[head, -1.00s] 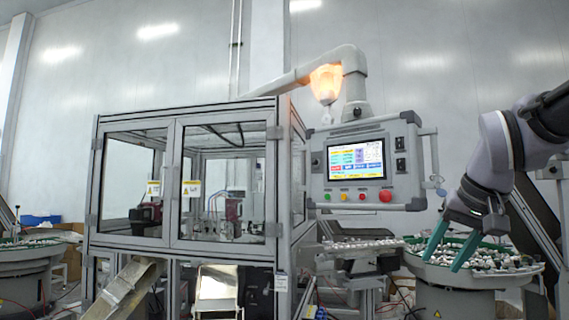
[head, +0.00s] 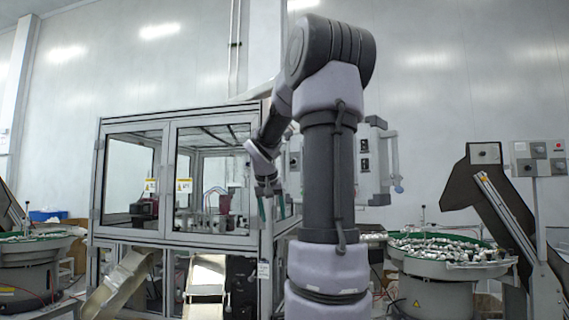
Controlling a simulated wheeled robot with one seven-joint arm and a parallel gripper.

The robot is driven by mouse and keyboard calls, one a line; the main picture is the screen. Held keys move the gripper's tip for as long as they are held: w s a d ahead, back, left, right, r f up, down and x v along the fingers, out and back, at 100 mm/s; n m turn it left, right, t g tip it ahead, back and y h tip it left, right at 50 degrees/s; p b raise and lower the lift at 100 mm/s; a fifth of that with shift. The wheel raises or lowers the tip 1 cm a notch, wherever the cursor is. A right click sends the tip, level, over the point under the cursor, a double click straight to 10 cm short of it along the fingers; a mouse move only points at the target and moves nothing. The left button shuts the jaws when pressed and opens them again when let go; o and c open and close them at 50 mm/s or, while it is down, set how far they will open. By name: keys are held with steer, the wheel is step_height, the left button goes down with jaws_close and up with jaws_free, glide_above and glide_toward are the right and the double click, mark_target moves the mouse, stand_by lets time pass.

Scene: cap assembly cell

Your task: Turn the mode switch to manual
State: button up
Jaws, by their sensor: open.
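The control panel (head: 377,170) stands at the right corner of the machine enclosure. My arm hides its middle, including the screen and the row of buttons. Two small dark switches (head: 364,155) show on the panel's right part. A strip of the panel's left edge also shows beside my arm. Which control is the mode switch, and its setting, I cannot tell. My gripper (head: 271,208) has two green fingers pointing down, apart, with nothing between them. In the picture it is left of the panel, in front of the enclosure's right corner; its distance from the panel is unclear.
The glazed enclosure (head: 98,215) with its metal frame fills the left centre. A round feeder bowl (head: 440,268) with parts stands at right, beside a dark inclined conveyor (head: 490,195) and a grey switch box (head: 538,150). Another feeder (head: 30,265) stands far left.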

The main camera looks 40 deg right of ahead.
steer(key=w+d+r+g+h, duration=0.1)
steer(key=w+d+r+h, duration=0.65)
steer(key=w+d, duration=0.2)
steer(key=w+r+h, duration=0.5)
steer(key=w+r, duration=0.1)
steer(key=r, duration=0.6)
steer(key=shift+n+t, duration=0.3)
steer(key=shift+n, duration=0.2)
steer(key=x, duration=1)
steer(key=shift+d+f, duration=0.1)
jaws_close()
